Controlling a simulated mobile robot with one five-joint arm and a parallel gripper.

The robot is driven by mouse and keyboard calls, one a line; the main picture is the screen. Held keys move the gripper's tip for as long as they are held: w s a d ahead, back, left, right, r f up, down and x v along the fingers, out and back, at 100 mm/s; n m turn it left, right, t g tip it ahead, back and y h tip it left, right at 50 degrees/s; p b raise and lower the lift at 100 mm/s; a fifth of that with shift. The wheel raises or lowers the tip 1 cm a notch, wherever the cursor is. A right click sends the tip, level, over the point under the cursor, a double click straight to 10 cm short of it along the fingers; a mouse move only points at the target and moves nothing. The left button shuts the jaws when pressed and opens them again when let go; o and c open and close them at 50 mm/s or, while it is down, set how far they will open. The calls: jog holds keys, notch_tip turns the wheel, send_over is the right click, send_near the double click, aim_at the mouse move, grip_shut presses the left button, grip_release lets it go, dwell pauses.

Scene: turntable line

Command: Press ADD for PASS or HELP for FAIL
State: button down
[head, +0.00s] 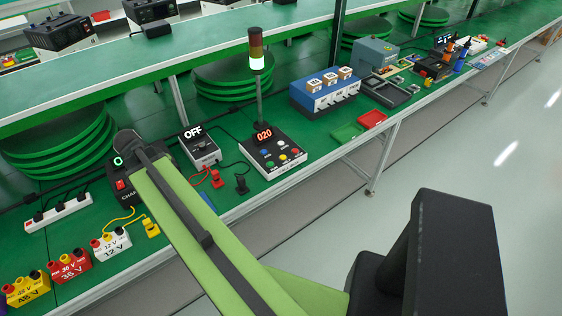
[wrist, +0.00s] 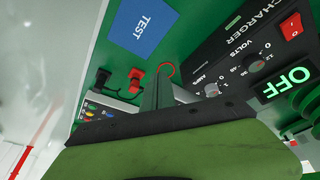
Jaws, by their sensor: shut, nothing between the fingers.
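The button box (head: 270,160) stands on the green bench in the head view, with a red 020 display (head: 264,134) and several coloured buttons. Its labels are too small to read. In the wrist view the button box (wrist: 104,113) shows partly at the left, cut off by my own arm. My gripper (wrist: 160,88) is shut and empty, above the bench between the button box and the charger (wrist: 245,65). In the head view my arm hides its fingertips.
A tester reading OFF (head: 202,152) stands left of the button box, with red (head: 216,179) and black (head: 241,185) plugs in front. Battery packs (head: 69,268) and a power strip (head: 58,213) are at the left. A blue unit (head: 325,92) and trays (head: 371,119) stand to the right.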

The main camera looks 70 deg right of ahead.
jog(key=s+d+m+h+b, duration=0.15)
jog(key=s+d+m, duration=0.4)
jog(key=d, duration=0.65)
jog(key=m+g+h+b, duration=0.3)
jog(key=m+g+b, duration=0.1)
jog(key=m, duration=0.8)
send_over(281, 158)
jog(key=shift+s+y, duration=0.15)
jog(key=shift+y, duration=0.1)
jog(key=shift+f, duration=0.1)
notch_tip(281, 158, down, 9)
jog(key=b, duration=0.8)
jog(key=shift+r, duration=0.2)
jog(key=shift+f+b, duration=0.15)
jog(key=shift+b, duration=0.15)
